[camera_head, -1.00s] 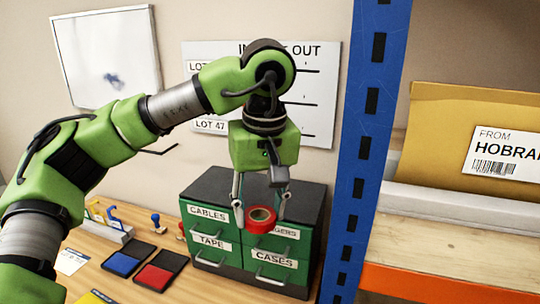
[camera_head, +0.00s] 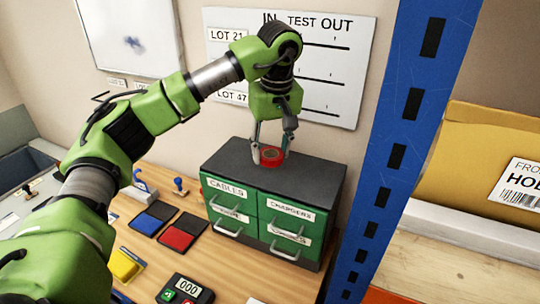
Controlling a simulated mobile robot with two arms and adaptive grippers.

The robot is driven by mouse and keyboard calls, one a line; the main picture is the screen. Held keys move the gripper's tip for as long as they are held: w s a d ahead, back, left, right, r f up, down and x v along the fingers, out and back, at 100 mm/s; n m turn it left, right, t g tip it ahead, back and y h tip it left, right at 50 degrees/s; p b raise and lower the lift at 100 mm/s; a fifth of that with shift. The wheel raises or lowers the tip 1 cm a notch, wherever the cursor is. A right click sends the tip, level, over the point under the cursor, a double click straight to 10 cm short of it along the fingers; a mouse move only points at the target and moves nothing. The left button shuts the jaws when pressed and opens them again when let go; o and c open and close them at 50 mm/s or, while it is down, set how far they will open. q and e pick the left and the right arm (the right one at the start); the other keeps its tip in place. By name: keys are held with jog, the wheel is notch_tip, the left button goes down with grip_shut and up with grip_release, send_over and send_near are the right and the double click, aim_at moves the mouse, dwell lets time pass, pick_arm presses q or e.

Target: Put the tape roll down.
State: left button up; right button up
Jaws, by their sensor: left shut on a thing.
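The red tape roll (camera_head: 272,157) is at the top of the dark-topped green drawer cabinet (camera_head: 230,161) in the head view. My left gripper (camera_head: 271,158) is shut on the roll, with a finger on each side of it. The roll lies flat and is at or just above the cabinet top; I cannot tell whether it touches. My right gripper is not in view.
The cabinet has labelled drawers, all shut. A blue rack post (camera_head: 398,150) stands close to its right. Blue and red ink pads (camera_head: 178,238), a stamp (camera_head: 180,186), a yellow item (camera_head: 125,263) and a counter (camera_head: 184,290) lie on the wooden desk. A whiteboard (camera_head: 338,60) hangs behind.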

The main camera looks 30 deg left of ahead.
aim_at(269, 171)
pick_arm(q)
jog(key=shift+w+a+f, duration=0.2)
jog(key=shift+a+f, duration=0.1)
jog(key=shift+f, duration=0.1)
jog(key=f+p, duration=0.3)
jog(key=shift+w+a+f, duration=0.25)
jog(key=shift+w+a, duration=0.05)
jog(key=shift+f+p, duration=0.25)
jog(key=shift+p, duration=0.05)
jog(key=shift+d, duration=0.1)
jog(key=shift+f, duration=0.15)
jog(key=o, duration=1)
jog(key=shift+c, duration=0.2)
